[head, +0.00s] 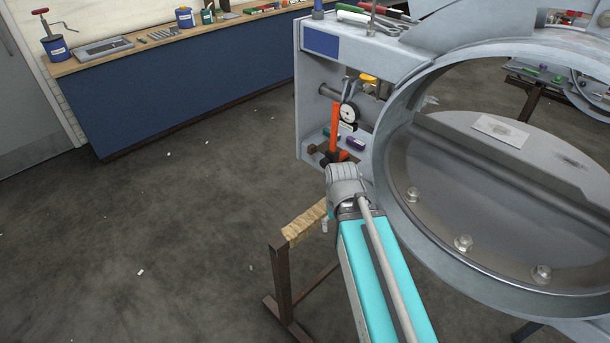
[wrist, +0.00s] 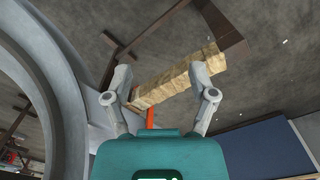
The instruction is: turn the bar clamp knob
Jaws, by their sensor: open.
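An orange upright bar (head: 334,130), which looks like the bar clamp's handle, stands at the open side box of the large grey ring, with a dark part at its lower end. In the wrist view a short piece of orange (wrist: 150,118) shows between the finger bases, just above the teal housing. My gripper (wrist: 160,76) is open, with its two grey fingers spread and nothing seen gripped. In the head view my teal arm reaches up to the bar's lower end; the fingers cannot be made out there. I cannot clearly tell the knob from the handle.
The large grey damper ring (head: 388,150) fills the right. A dial gauge (head: 348,114) sits in its side box above small coloured items. A wrapped trestle beam (head: 304,222) lies below, also behind the fingers (wrist: 172,82). A blue workbench (head: 190,95) stands at the back left; the floor between is open.

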